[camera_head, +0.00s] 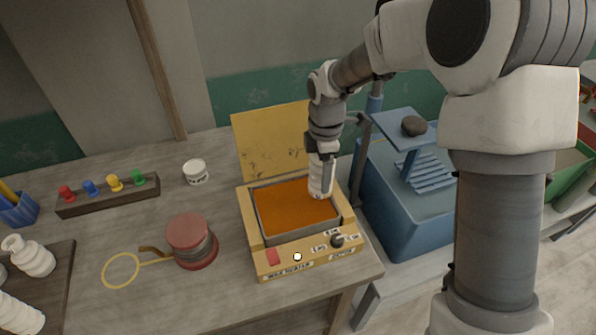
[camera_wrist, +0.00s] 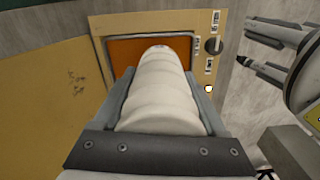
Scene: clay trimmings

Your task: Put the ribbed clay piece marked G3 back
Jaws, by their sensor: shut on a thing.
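My gripper (camera_head: 322,158) is shut on a white ribbed clay piece (camera_head: 318,181). The piece hangs roughly upright over the right back corner of the wax heater's pan of orange wax (camera_head: 296,208). I cannot tell whether its lower end touches the wax or the pan rim. In the wrist view the piece (camera_wrist: 160,88) lies between both fingers, pointing toward the orange wax (camera_wrist: 122,53). No G3 mark is readable on it. Other white ribbed pieces (camera_head: 35,259) lie on a dark board (camera_head: 60,262) at the left edge, partly cut off.
The yellow wax heater (camera_head: 300,257) has a raised lid (camera_head: 270,140) behind and a knob in front. A red round stack (camera_head: 190,238), yellow hoop (camera_head: 121,270), white jar (camera_head: 196,172) and peg rack (camera_head: 110,196) stand left. A blue machine (camera_head: 400,215) is close right.

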